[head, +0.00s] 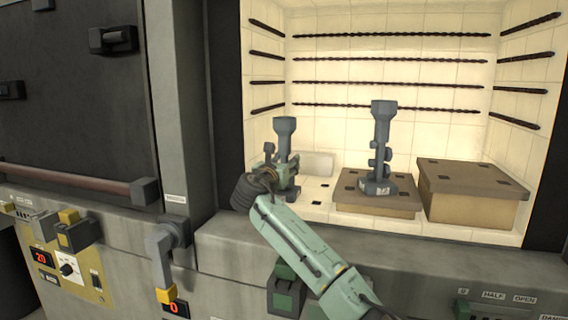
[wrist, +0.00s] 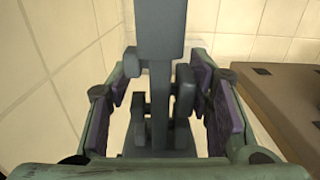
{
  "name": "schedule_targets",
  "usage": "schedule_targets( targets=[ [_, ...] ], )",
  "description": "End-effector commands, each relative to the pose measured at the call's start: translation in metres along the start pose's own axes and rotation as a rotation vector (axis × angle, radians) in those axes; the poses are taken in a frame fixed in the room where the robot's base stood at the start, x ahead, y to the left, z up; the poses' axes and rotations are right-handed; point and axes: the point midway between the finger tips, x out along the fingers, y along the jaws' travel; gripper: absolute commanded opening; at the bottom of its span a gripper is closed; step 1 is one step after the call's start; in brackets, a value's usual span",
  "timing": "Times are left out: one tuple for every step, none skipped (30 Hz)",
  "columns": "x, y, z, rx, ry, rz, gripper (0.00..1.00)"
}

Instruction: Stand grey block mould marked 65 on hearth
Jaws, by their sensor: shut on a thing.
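A grey mould with a flared cup on top (head: 285,127) stands upright at the left of the lit furnace chamber, its base seemingly on the pale hearth floor (head: 318,208). My gripper (head: 270,172) is shut on it from the front. In the wrist view the grey mould (wrist: 160,60) rises between the two fingers of my gripper (wrist: 165,105). No number is readable on it. A second grey mould (head: 381,140) stands upright on a low brown block, with a white mark on its base too small to read.
The low brown block (head: 375,208) and a taller brown block (head: 462,205) fill the middle and right of the hearth. A pale block (head: 318,164) lies behind the held mould. Dark heating rods line the walls. A chamber wall is close on the left.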

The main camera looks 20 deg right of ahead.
Motion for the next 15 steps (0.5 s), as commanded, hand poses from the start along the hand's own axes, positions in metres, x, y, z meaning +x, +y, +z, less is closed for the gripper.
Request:
schedule_targets(
  targets=[
    [0.0000, 0.0001, -0.0008, 0.000, 0.000, 0.000, 0.49],
    [0.0000, 0.0000, -0.0007, 0.000, 0.000, 0.000, 0.51],
    [0.0000, 0.0000, -0.0007, 0.000, 0.000, 0.000, 0.53],
    [0.0001, 0.0000, -0.0007, 0.000, 0.001, 0.000, 0.55],
    [0.0001, 0.0000, -0.0007, 0.000, 0.001, 0.000, 0.57],
    [0.0001, -0.0001, -0.0007, 0.000, 0.001, 0.000, 0.60],
    [0.0001, 0.0000, -0.0007, 0.000, 0.001, 0.000, 0.62],
    [0.0001, -0.0001, -0.0006, 0.000, 0.001, 0.000, 0.64],
    [0.0001, -0.0001, -0.0006, 0.000, 0.001, 0.000, 0.67],
    [0.0001, -0.0001, -0.0006, 0.000, 0.001, 0.000, 0.67],
    [0.0001, -0.0001, -0.0006, 0.000, 0.001, 0.000, 0.67],
    [0.0001, -0.0001, -0.0006, 0.000, 0.001, 0.000, 0.67],
    [0.0001, -0.0001, -0.0006, 0.000, 0.001, 0.000, 0.67],
    [0.0001, -0.0001, -0.0005, 0.000, 0.001, 0.000, 0.67],
    [0.0001, -0.0001, -0.0005, 0.000, 0.001, 0.000, 0.67]
  ],
)
